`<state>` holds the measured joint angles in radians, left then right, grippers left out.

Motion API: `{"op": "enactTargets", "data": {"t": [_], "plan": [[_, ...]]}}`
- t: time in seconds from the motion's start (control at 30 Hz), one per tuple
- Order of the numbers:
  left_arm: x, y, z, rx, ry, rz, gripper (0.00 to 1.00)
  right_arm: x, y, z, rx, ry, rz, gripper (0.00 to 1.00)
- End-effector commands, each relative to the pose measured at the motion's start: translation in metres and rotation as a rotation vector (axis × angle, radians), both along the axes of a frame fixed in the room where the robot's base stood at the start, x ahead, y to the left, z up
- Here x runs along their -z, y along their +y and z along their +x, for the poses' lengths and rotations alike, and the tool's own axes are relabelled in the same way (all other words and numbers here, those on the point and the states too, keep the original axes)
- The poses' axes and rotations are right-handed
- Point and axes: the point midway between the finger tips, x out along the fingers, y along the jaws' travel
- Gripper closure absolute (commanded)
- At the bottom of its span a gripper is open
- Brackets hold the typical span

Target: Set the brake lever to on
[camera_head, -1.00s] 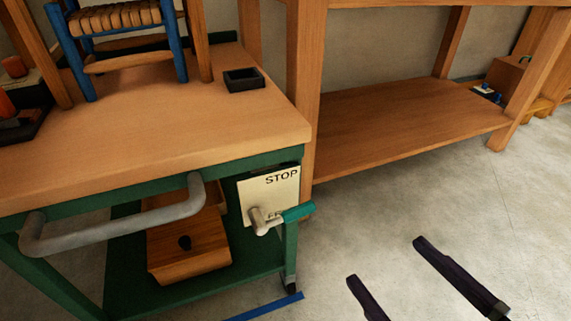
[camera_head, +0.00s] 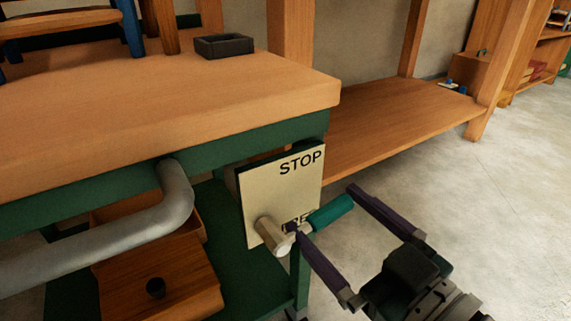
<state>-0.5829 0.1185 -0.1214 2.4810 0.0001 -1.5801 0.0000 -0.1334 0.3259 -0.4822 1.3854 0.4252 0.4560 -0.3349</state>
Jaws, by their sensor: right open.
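The brake lever has a teal grip (camera_head: 330,212) on a pale metal hub (camera_head: 273,236), mounted on a cream plate (camera_head: 262,192) at the cart's right end. The plate reads "STOP" at the top; the lower word is partly hidden by the lever. The lever points right and slightly up. My right gripper (camera_head: 325,210) comes in from the lower right, open, its two dark fingers on either side of the teal grip, one beyond it and one nearer the hub. I cannot tell whether either finger touches it. My left gripper is not in view.
The green cart has a wooden top (camera_head: 170,110) with a small black tray (camera_head: 224,46) and a chair on it. A grey handle bar (camera_head: 150,230) juts out at left. A wooden drawer box (camera_head: 155,280) sits below. A wooden shelf (camera_head: 400,115) stands behind; floor at right is clear.

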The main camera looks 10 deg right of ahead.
Motion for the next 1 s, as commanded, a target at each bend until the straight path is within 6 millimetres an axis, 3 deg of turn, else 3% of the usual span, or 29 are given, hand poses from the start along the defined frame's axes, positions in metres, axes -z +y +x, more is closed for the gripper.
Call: {"op": "enactTargets", "data": {"t": [0.13, 0.4, 1.0], "plan": [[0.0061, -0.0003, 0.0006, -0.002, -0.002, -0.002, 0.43, 0.0011, 0.0039, 0.0107, 0.0, 0.0, -0.001, 0.0], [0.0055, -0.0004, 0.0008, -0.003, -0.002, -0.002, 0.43, -0.0001, 0.0046, 0.0125, -0.001, 0.001, -0.001, 0.0], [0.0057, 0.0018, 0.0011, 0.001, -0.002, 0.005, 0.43, 0.0001, 0.0043, 0.012, -0.001, 0.002, -0.002, 0.66]]}}
